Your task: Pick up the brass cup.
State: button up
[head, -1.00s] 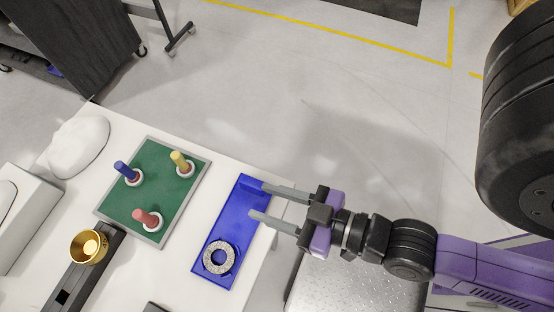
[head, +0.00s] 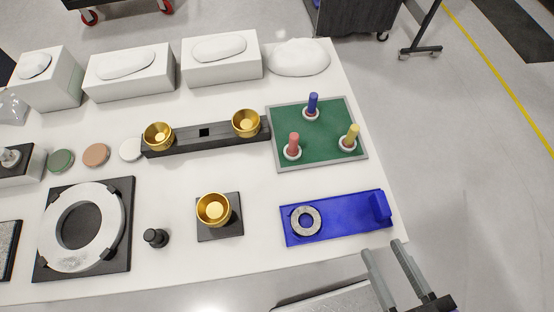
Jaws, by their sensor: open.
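Three brass cups show in the head view. One brass cup (head: 213,210) stands on a small dark square base at the front middle of the table. A second brass cup (head: 159,136) and a third brass cup (head: 246,123) sit at the left and right ends of a dark bar (head: 205,137) behind it. I cannot tell which cup the task means. My gripper (head: 387,248) is open and empty at the table's front right corner, beyond the blue tray and well to the right of the cups. Its wrist is cut off by the bottom edge.
A blue tray (head: 347,222) with a grey ring lies between gripper and front cup. A green board (head: 329,149) with three upright coloured pegs is behind it. A black knob (head: 155,237) and a white ring fixture (head: 116,232) stand left. White blocks (head: 130,84) line the back.

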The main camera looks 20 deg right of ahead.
aim_at(214, 209)
jog(key=u, duration=0.75)
